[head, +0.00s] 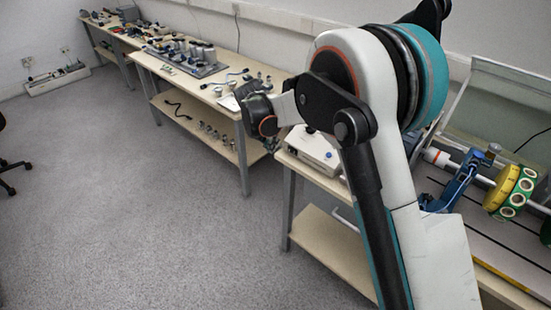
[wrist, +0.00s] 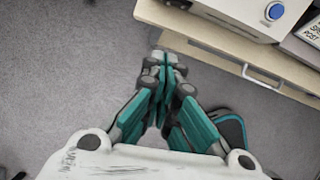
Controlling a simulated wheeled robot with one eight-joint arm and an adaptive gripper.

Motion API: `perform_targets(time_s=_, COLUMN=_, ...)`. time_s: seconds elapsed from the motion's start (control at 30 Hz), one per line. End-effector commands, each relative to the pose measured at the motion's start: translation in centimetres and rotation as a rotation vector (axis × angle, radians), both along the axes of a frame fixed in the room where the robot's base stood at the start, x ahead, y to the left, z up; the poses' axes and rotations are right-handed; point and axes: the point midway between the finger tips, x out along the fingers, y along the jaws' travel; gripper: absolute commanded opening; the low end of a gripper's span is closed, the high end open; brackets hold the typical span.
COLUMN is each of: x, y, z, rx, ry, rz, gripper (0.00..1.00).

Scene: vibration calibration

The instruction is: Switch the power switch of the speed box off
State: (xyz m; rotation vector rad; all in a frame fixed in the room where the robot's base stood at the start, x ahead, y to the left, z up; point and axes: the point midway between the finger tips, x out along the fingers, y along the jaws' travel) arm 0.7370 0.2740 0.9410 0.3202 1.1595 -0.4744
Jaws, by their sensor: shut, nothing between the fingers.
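A light-coloured box with a blue knob, which looks like the speed box (head: 315,148), stands on the near bench beside my arm. In the wrist view the box (wrist: 240,12) shows at the top right, with its blue knob (wrist: 274,11) on the front face. I cannot make out a power switch clearly. My gripper (wrist: 165,57) is shut and empty, over the grey floor just in front of the bench edge, apart from the box. In the head view my gripper (head: 271,145) is small and partly dark, left of the box.
The near bench (wrist: 200,32) has a white handle bar (wrist: 262,77) below its top edge. A rig with a yellow-green wheel (head: 512,190) stands at the right. A long bench (head: 190,78) with weights and parts runs along the wall.

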Motion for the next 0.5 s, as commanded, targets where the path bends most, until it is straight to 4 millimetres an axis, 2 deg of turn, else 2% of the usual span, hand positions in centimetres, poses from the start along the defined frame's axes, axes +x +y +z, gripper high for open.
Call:
perform_targets(time_s=0.33, x=0.0, y=0.0, z=-0.1, rx=0.000, ry=0.000, rz=0.000, gripper=0.00)
perform_targets(time_s=0.5, x=0.5, y=-0.3, z=-1.7, rx=0.000, ry=0.000, rz=-0.001, gripper=0.00)
